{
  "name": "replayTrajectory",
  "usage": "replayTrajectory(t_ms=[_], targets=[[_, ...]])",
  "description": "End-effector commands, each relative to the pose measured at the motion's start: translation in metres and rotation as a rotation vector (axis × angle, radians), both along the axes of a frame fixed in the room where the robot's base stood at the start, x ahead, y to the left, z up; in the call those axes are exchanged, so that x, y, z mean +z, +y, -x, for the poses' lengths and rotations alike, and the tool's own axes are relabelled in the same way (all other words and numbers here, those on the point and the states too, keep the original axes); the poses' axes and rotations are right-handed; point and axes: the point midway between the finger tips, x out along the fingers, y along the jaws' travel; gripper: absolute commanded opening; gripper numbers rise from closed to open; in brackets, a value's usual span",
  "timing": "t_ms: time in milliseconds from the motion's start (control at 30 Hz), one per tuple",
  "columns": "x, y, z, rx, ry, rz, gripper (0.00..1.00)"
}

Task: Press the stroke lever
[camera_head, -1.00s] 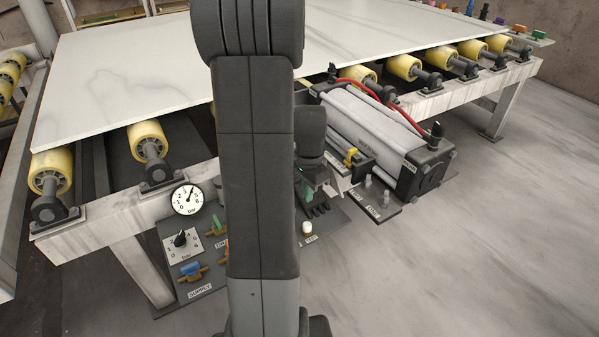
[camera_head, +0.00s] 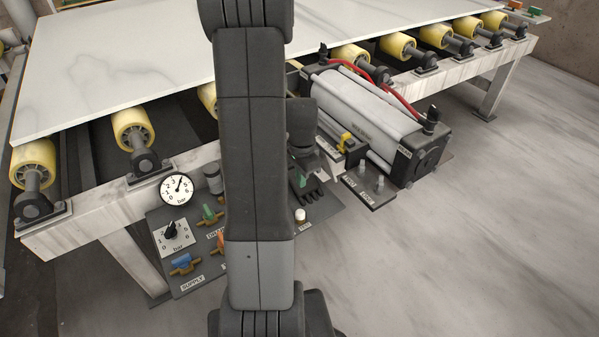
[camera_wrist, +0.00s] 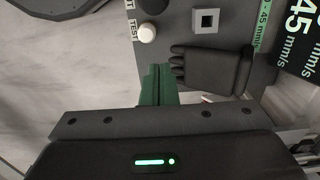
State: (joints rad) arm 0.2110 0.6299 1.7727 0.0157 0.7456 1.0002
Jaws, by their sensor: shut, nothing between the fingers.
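My gripper (camera_wrist: 155,72) is shut and empty. Its green fingers point at the panel, beside a black glove-shaped piece (camera_wrist: 212,70). In the head view my gripper (camera_head: 300,180) is low behind my arm, partly hidden, over the same black piece (camera_head: 311,192). No lever is clearly labelled stroke. A yellow lever (camera_head: 346,141) sits next to the cylinder. I cannot tell which one is the stroke lever.
A grey cylinder (camera_head: 362,113) with red hoses lies at the right. A white TEST button (camera_wrist: 147,32) is near my fingers. A gauge (camera_head: 178,188), a dial (camera_head: 172,232) and coloured valves stand left. A stone slab (camera_head: 120,60) rests on yellow rollers. Floor right is clear.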

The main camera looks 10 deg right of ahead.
Motion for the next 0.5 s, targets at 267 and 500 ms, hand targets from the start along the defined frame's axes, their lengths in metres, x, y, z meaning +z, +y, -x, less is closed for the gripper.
replayTrajectory(t_ms=[267,500], targets=[[-0.048,0.007,0.002,0.004,0.000,0.000,0.00],[-0.037,0.032,0.011,0.002,-0.001,0.000,0.00]])
